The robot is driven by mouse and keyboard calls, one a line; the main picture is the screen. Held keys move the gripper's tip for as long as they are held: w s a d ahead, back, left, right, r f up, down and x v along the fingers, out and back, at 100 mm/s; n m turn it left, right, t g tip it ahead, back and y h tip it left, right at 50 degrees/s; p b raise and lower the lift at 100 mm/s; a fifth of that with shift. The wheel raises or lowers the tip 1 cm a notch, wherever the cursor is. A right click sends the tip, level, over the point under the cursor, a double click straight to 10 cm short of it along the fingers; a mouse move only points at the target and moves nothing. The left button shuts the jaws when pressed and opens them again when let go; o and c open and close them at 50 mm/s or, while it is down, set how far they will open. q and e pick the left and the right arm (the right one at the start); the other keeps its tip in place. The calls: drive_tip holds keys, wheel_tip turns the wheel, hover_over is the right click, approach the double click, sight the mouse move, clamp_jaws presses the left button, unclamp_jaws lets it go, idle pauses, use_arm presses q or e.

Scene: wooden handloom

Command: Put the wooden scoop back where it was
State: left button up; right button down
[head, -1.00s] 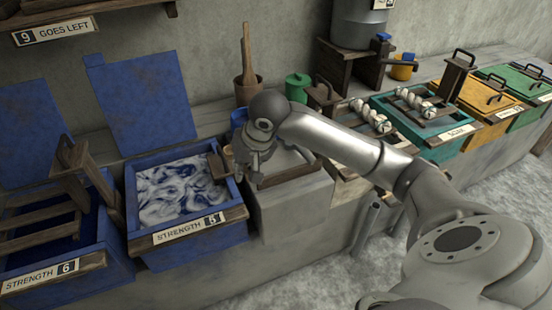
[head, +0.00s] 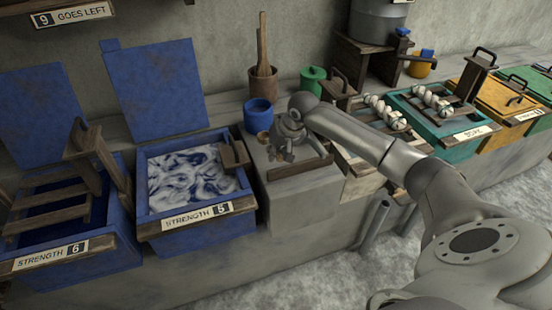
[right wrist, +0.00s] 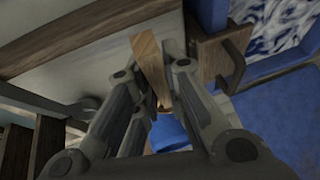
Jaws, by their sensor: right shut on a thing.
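My right gripper (head: 284,152) is above the pale ledge, right of the open blue vat labelled Strength 5. In the right wrist view my right gripper (right wrist: 158,88) is shut on a light wooden piece (right wrist: 149,58), which appears to be the wooden scoop's handle. In the head view a small round wooden part (head: 263,137) shows beside the gripper, likely the scoop's bowl end. The rest of the scoop is hidden by the fingers. A blue pot (head: 258,113) stands just behind the gripper. My left gripper is not in view.
The Strength 5 vat (head: 196,218) holds swirled blue-white liquid. Frames with white rolls (head: 375,110) lie right. A wooden strip (head: 300,168) edges the ledge.

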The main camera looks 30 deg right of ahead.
drive_tip(key=shift+w+d+f, duration=0.1)
drive_tip(key=shift+d+f, duration=0.1)
drive_tip(key=shift+f, duration=1.6)
drive_tip(key=shift+f, duration=0.1)
drive_tip(key=c, duration=1.5)
unclamp_jaws()
drive_tip(key=v, duration=1.2)
drive_tip(key=shift+p, duration=0.3)
